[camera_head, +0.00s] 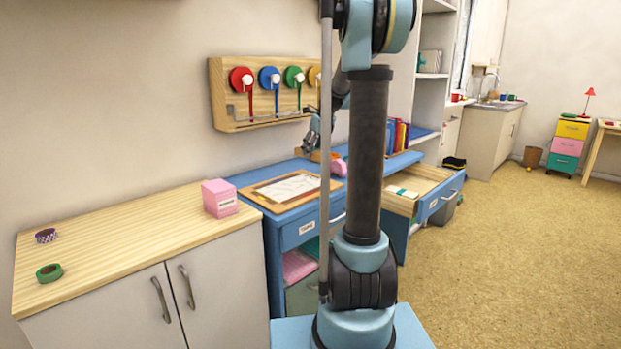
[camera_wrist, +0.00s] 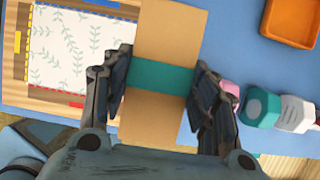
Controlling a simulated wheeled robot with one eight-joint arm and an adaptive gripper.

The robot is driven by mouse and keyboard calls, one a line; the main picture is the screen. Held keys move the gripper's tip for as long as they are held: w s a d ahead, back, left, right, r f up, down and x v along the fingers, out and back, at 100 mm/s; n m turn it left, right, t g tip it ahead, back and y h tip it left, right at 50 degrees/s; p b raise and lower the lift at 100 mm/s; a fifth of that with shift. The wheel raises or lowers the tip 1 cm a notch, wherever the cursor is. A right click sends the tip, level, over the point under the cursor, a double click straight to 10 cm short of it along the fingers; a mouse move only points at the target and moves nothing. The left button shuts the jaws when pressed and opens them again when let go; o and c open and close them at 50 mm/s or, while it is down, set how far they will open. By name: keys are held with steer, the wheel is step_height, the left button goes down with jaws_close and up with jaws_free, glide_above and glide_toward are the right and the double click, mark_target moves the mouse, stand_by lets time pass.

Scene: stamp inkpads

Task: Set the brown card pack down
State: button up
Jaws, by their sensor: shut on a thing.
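The brown card pack (camera_wrist: 166,35) fills the middle of the wrist view, a long flat brown pack with a teal band (camera_wrist: 158,77) around it. My gripper (camera_wrist: 161,88) has its dark fingers on both sides of the pack at the band and is shut on it. The pack is over the blue desk (camera_wrist: 235,50), beside the wooden board. I cannot tell whether it touches the desk. In the head view my gripper (camera_head: 312,143) is low over the desk, partly hidden by my arm, and the pack is not clearly seen there.
A board (camera_head: 288,190) with leaf-patterned paper (camera_wrist: 75,45) lies left of the pack. An orange tray (camera_wrist: 290,22) is at upper right. Pink, teal and white items (camera_wrist: 262,108) stand close to my right finger. A drawer (camera_head: 418,187) is open at the desk's right.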

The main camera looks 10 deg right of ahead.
glide_above(311, 179)
steer(key=d, duration=0.1)
steer(key=f, duration=0.5)
steer(key=shift+s, duration=0.4)
steer(key=shift+s+f, duration=0.1)
steer(key=shift+f, duration=2.2)
steer(key=o, duration=1.2)
steer(key=shift+r, duration=0.1)
